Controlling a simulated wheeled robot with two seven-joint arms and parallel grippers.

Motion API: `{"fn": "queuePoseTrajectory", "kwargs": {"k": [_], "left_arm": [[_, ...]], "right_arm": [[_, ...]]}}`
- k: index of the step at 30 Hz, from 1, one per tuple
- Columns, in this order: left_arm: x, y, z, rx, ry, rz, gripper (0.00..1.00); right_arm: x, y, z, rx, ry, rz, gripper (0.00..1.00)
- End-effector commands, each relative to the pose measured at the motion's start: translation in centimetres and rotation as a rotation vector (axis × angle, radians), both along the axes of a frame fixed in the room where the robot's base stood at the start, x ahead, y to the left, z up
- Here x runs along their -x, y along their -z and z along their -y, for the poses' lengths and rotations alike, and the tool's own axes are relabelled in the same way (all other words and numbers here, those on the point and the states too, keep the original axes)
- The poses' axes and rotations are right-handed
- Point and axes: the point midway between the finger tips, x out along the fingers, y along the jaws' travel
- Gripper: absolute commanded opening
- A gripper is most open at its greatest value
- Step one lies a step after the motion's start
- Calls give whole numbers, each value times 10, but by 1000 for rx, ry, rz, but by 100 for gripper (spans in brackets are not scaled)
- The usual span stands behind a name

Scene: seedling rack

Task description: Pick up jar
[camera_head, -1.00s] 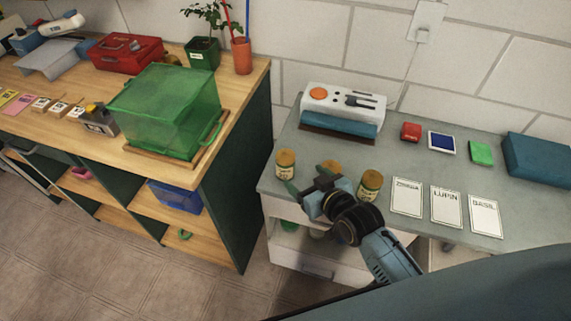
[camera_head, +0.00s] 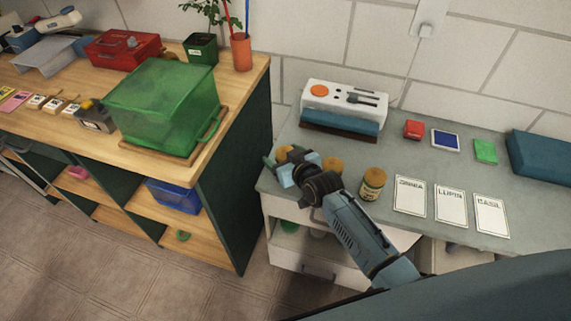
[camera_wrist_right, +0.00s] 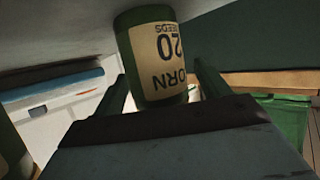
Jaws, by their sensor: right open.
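Three jars with tan lids stand along the front left of the grey counter. The leftmost jar (camera_head: 283,153) is mostly hidden behind my right gripper (camera_head: 279,162). The right wrist view shows that jar (camera_wrist_right: 155,55) upside down, with a cream label reading "CORN 20 SEEDS". The fingers of my right gripper (camera_wrist_right: 162,88) are open, one on each side of the jar; I cannot tell whether they touch it. The middle jar (camera_head: 332,166) is partly hidden by my right arm. The right jar (camera_head: 372,184) is in plain view. My left gripper is not in view.
Seed cards, including the Lupin card (camera_head: 451,206), lie right of the jars. A white and teal device (camera_head: 345,107) stands behind them. A wooden bench (camera_head: 235,95) with a green clear box (camera_head: 165,105) is at the left, across a gap.

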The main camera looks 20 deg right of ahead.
Motion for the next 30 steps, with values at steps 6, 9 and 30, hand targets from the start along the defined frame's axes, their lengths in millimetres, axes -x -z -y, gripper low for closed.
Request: {"fn": "queuePoseTrajectory", "kwargs": {"k": [6,9,30], "left_arm": [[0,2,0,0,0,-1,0],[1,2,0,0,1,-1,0],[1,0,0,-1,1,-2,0]], "right_arm": [[-6,3,-2,1,0,0,75],[-6,2,-2,0,0,0,75],[-6,-4,-1,-1,0,3,24]]}}
